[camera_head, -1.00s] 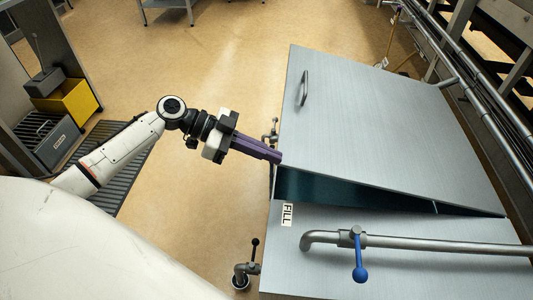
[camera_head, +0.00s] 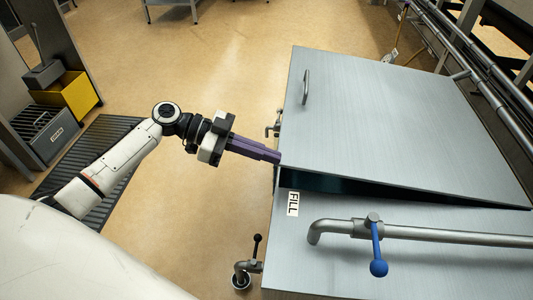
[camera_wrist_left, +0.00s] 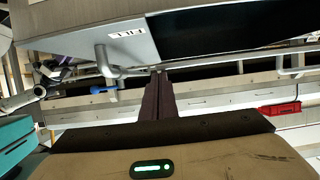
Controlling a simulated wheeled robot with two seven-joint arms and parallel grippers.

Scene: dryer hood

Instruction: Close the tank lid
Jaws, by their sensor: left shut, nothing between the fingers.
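The tank lid (camera_head: 400,125) is a large grey metal panel with a bar handle (camera_head: 306,87) in the head view. It is tilted a little open, with a narrow dark gap (camera_head: 330,184) between it and the tank top (camera_head: 340,208). The gap is widest at the left and tapers to the right. My left gripper (camera_head: 279,157) is shut and empty, its purple fingers at the lid's left edge. I cannot tell whether they touch it. The shut fingers also show in the left wrist view (camera_wrist_left: 160,76), below the dark opening (camera_wrist_left: 205,35). My right gripper is out of view.
A pipe (camera_head: 450,237) with a blue-handled valve (camera_head: 378,250) crosses the tank top beside a FILL label (camera_head: 293,204). A small black-knobbed valve (camera_head: 251,263) stands at the tank's left side. Railings run along the right. Open floor (camera_head: 190,70) lies left of the tank.

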